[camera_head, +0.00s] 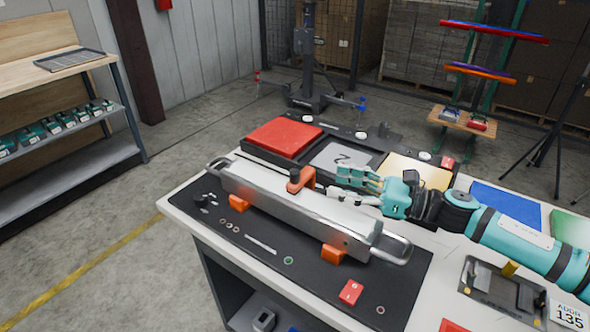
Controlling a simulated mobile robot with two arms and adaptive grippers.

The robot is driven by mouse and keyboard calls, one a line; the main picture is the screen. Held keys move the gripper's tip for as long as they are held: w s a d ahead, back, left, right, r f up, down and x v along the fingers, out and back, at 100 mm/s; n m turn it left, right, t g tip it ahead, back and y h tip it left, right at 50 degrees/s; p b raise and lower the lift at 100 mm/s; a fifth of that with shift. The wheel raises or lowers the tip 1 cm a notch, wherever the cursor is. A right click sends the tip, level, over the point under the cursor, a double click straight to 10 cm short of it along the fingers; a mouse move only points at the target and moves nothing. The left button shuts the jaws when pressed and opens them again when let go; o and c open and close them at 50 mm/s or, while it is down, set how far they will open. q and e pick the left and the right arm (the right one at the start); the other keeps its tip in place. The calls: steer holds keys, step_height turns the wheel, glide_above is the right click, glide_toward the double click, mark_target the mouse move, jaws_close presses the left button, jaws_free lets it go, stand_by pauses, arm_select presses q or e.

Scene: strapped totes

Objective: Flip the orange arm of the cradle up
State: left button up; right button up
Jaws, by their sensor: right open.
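A long silver case (290,208) with a metal handle at each end lies in the cradle on a black mat. Orange cradle feet show at its front, one on the left (238,203) and one on the right (333,254). The orange arm (305,178), with a dark knob, shows at the middle of the case's far edge. I cannot tell exactly how it is hinged. My right gripper (338,184), teal and grey, is open just to the right of the orange arm, over the far side of the case. I see no clear contact. My left gripper is out of view.
A red block (351,292) and small rings lie on the mat (300,275). A dark tray of parts (477,290) stands at the right.

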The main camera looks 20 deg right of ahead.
mark_target(293, 171)
steer(key=p+x, duration=0.3)
steer(key=x, duration=0.6)
steer(key=shift+w+a+r, duration=0.15)
steer(key=shift+w+a, duration=0.1)
steer(key=shift+a, duration=0.05)
steer(key=shift+w+a, duration=0.3)
steer(key=shift+a, duration=0.1)
jaws_close()
steer(key=shift+w+a+f, duration=0.1)
steer(key=shift+f, duration=0.15)
